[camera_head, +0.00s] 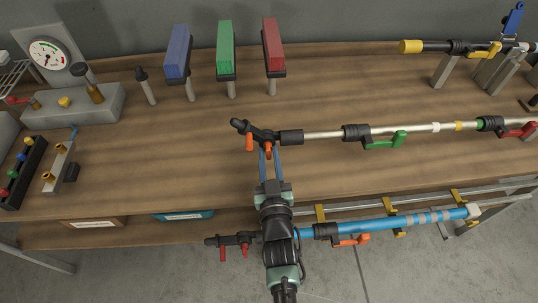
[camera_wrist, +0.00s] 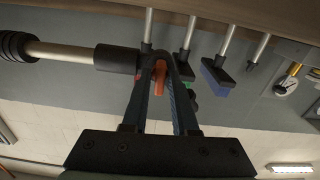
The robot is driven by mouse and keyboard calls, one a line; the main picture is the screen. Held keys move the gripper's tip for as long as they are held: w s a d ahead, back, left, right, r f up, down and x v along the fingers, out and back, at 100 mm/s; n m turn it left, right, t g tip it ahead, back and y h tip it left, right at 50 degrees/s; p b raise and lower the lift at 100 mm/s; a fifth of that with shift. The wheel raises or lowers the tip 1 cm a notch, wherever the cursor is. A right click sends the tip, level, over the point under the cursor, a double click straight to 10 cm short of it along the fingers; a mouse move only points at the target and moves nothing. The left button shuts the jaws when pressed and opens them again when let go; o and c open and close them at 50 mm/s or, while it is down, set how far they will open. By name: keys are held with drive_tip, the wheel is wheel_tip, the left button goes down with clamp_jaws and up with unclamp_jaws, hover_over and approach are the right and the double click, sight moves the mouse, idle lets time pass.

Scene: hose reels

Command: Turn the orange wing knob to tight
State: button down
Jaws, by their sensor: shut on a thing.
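A black fitting (camera_head: 262,135) sits at the left end of a pale silver pole on the bench. Two small orange parts hang from it. The left orange part (camera_head: 249,142) is free. The orange wing knob (camera_head: 267,149) to its right is between the fingers of my gripper (camera_head: 267,154). In the wrist view the orange knob (camera_wrist: 160,72) shows between the two dark fingers of my gripper (camera_wrist: 163,70), which are shut on it. The fingers and the fitting hide part of the knob. I cannot read a tight mark.
The silver pole (camera_head: 320,134) carries a green lever (camera_head: 384,141) and a red lever (camera_head: 520,132). A blue pole (camera_head: 390,223) with an orange lever (camera_head: 351,240) lies below, by my arm. Blue (camera_head: 178,52), green (camera_head: 225,48) and red (camera_head: 273,47) blocks stand behind.

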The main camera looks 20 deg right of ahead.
drive_tip(key=shift+m, duration=0.5)
drive_tip(key=c, duration=0.9)
unclamp_jaws()
drive_tip(key=b+v, duration=0.1)
drive_tip(key=v, duration=1.2)
